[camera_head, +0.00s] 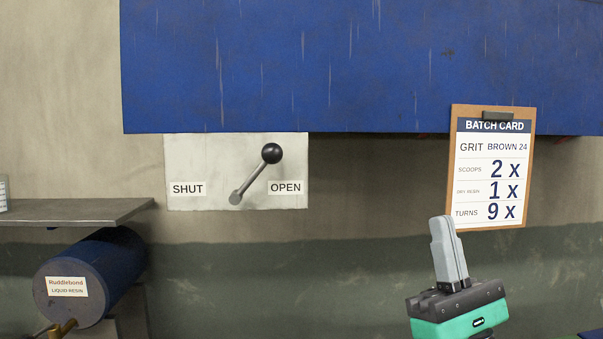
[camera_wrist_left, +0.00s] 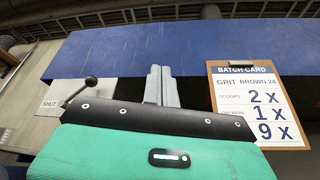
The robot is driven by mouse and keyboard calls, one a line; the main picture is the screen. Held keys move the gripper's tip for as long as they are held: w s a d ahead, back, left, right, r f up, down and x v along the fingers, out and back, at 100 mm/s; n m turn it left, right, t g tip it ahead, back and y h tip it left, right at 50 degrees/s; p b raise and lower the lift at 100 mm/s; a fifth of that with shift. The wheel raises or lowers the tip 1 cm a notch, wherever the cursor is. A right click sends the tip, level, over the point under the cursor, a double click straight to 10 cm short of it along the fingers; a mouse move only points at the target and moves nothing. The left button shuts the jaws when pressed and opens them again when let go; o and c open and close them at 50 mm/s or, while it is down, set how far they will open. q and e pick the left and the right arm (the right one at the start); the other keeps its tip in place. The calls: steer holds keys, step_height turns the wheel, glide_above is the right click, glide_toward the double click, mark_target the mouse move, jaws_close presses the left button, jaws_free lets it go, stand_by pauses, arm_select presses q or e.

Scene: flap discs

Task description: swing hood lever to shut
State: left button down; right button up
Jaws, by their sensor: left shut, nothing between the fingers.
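The hood lever (camera_head: 255,175) is a grey rod with a black ball knob, on a pale plate (camera_head: 210,160) marked SHUT at left and OPEN at right. The rod tilts up and to the right, with its knob above the word OPEN. The lever also shows at the left of the left wrist view (camera_wrist_left: 80,90). My left gripper (camera_head: 443,222) is shut and empty, fingers pointing up, right of and lower than the lever and apart from it. Its fingertips also show in the left wrist view (camera_wrist_left: 161,70). My right gripper is not in view.
The blue hood (camera_head: 350,65) hangs just above the lever plate. A batch card (camera_head: 490,213) hangs behind and above my left gripper. A grey shelf (camera_head: 75,211) and a blue resin drum (camera_head: 115,265) stand at lower left. The wall between lever and gripper is clear.

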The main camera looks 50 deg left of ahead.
arm_select(q)
steer(key=s+a+r+n+g+h, duration=0.1)
steer(key=n+g+h, duration=0.3)
steer(key=n, duration=0.5)
steer(key=s+a+r+n+g+h, duration=0.2)
steer(key=n+g, duration=0.4)
steer(key=n, duration=0.3)
steer(key=s+a+h, duration=0.1)
steer(key=a+h, duration=0.1)
steer(key=shift+a+r+h, duration=0.2)
steer(key=shift+a+h, duration=0.1)
steer(key=shift+h, duration=0.1)
steer(key=shift+r, duration=0.1)
